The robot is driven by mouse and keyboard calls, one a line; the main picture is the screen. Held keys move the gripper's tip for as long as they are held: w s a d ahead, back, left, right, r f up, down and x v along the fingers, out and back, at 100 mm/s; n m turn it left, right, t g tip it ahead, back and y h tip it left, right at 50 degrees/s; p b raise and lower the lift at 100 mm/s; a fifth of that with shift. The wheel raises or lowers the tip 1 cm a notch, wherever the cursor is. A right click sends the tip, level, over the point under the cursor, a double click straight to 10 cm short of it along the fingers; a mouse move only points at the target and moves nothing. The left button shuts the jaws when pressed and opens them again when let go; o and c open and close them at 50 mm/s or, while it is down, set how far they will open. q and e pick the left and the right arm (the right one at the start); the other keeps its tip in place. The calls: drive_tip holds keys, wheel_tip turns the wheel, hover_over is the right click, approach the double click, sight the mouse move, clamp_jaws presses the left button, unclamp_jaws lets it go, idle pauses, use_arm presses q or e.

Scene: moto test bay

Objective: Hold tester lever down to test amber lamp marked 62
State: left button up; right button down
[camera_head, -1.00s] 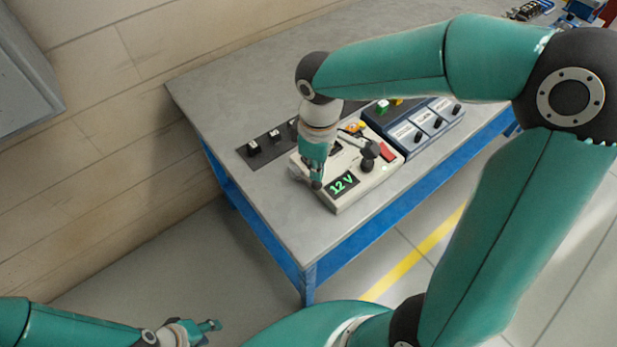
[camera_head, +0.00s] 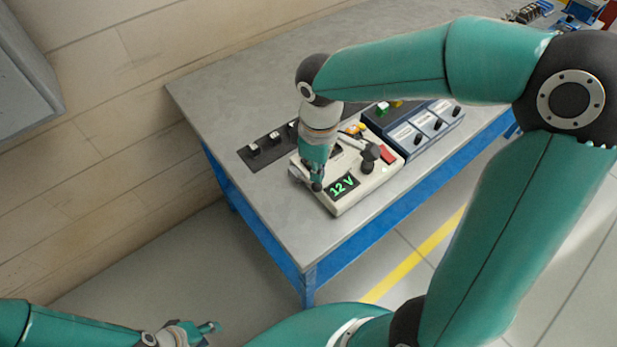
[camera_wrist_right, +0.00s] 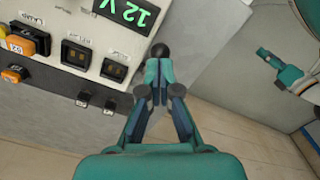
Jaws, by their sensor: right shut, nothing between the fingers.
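The cream tester (camera_head: 350,197) lies on the bench with a green 12 V display (camera_head: 342,186), also in the wrist view (camera_wrist_right: 127,12). My right gripper (camera_head: 316,180) points down at the tester's near-left edge, shut and empty. In the wrist view its fingertips (camera_wrist_right: 159,62) are at a black ball knob (camera_wrist_right: 160,50), seemingly the lever's; whether they touch cannot be told. An amber lamp (camera_wrist_right: 20,45), with a mark that looks like 62, sits on the tester; its glow cannot be judged. My left gripper (camera_head: 208,328) hangs low, off the bench; its jaw gap is unclear.
A dark strip with several small blocks (camera_head: 254,149) lies left of the tester. Blue-grey labelled boxes (camera_head: 425,125) stand to its right. A black round knob (camera_head: 372,152) and a red part (camera_head: 388,154) are on the tester. Bare bench (camera_head: 290,222) lies in front.

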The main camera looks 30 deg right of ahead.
drive_tip(key=shift+f, duration=0.2)
drive_tip(key=shift+f+b, duration=0.45)
drive_tip(key=shift+b, duration=0.1)
drive_tip(key=shift+f, duration=0.1)
